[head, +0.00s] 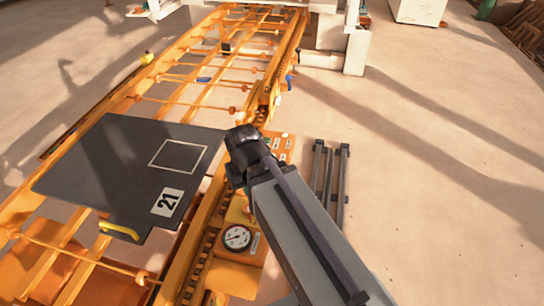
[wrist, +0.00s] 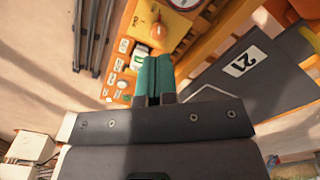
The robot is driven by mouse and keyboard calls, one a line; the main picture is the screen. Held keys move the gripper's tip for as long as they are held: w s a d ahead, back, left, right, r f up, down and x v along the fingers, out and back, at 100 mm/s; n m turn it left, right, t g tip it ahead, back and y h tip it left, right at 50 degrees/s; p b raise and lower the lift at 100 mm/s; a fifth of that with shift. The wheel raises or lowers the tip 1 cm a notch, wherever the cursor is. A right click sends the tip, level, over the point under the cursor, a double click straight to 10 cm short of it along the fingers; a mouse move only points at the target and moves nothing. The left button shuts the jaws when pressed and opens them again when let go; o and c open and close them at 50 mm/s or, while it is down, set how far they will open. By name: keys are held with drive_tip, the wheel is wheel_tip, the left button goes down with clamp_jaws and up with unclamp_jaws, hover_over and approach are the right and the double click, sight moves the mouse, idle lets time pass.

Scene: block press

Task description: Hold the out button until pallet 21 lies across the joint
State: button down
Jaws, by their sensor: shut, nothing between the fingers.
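Pallet 21 is a dark flat board (head: 120,165) with a white "21" label and a pale square outline. It lies on the orange conveyor at the left of the head view, and its labelled end shows in the wrist view (wrist: 225,88). My gripper (wrist: 157,62) has its teal fingers shut together with nothing between them. The fingertips are over the orange control panel (wrist: 112,75), close beside a pale button housing (wrist: 140,56). An "Out" label (wrist: 124,45) is near them. I cannot tell whether they touch a button. The joint under the pallet is not clearly visible.
The orange conveyor rails (head: 190,75) run away to a white frame at the back. A dial gauge (head: 237,237) is mounted near my arm. Dark parallel rails (head: 328,175) lie on the floor right of the panel. The floor further right is clear.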

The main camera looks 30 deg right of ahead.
idle(0.4)
drive_tip(key=w+d+f+m+t+y+b, duration=0.2)
drive_tip(key=w+d+f+m+b, duration=0.1)
drive_tip(key=w+d+f+b, duration=1.05)
drive_tip(key=w+d+t+y+b, duration=0.1)
drive_tip(key=w+d+t+b, duration=0.1)
drive_tip(key=w, duration=0.6)
drive_tip(key=w+d+r+t+y+b, duration=0.1)
drive_tip(key=w+d+t+b, duration=0.1)
drive_tip(key=w+d+t, duration=0.2)
drive_tip(key=w+d, duration=0.2)
drive_tip(key=w, duration=0.2)
drive_tip(key=shift+d+r+m, duration=0.15)
drive_tip(key=shift+d+m, duration=0.15)
drive_tip(key=shift+d, duration=0.05)
wheel_tip(320, 180, down, 9)
drive_tip(key=b, duration=0.9)
